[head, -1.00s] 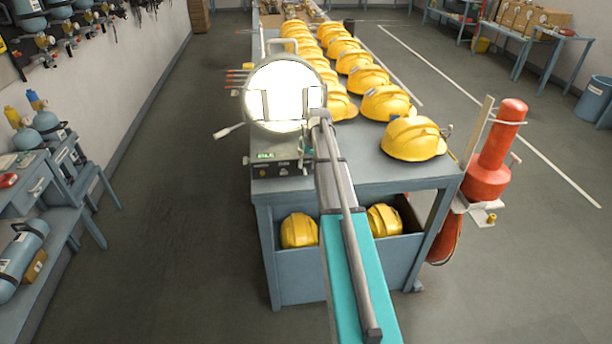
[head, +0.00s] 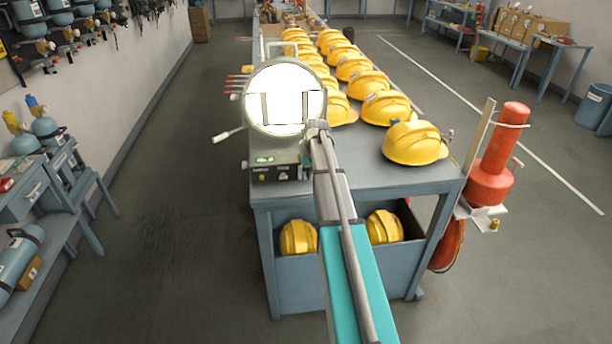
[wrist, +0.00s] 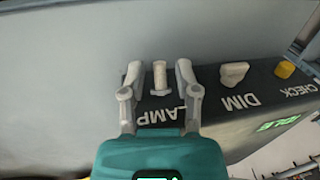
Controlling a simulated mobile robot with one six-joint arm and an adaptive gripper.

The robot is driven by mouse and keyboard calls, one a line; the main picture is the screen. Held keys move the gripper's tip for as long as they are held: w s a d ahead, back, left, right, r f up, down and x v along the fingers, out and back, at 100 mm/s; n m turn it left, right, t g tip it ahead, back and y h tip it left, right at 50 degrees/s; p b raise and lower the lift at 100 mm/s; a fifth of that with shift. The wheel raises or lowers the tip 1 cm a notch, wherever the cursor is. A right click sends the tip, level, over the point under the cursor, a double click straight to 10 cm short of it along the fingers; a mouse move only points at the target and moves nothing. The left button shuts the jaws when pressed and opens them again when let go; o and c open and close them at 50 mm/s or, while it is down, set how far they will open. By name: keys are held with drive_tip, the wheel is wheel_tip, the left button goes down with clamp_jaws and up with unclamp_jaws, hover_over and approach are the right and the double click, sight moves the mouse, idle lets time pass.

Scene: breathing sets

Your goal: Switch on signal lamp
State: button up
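The signal lamp (head: 285,92) stands on the near left end of the blue bench, its round face bright white with darker outlines in it. Its control box (head: 283,173) sits below, with a lit green display. In the wrist view the box front (wrist: 215,108) shows a grey LAMP toggle (wrist: 160,82), a DIM knob (wrist: 234,73), a yellow CHECK button (wrist: 285,69) and a green display (wrist: 279,122). My gripper (wrist: 158,70) is open, one finger on each side of the LAMP toggle, with gaps showing. In the head view my arm hides part of the box's right side.
More helmets lie in the bin (head: 290,275) below. A red cylinder (head: 492,180) stands at the bench's right side. The floor to the left (head: 180,200) is clear.

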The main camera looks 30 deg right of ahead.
clamp_jaws()
drive_tip(key=shift+s, duration=0.1)
drive_tip(key=shift+s+a+f+t, duration=0.1)
drive_tip(key=shift+f+t, duration=0.05)
drive_tip(key=shift+t, duration=0.25)
drive_tip(key=shift+t+h+b, duration=0.3)
drive_tip(key=shift+o, duration=1.6)
unclamp_jaws()
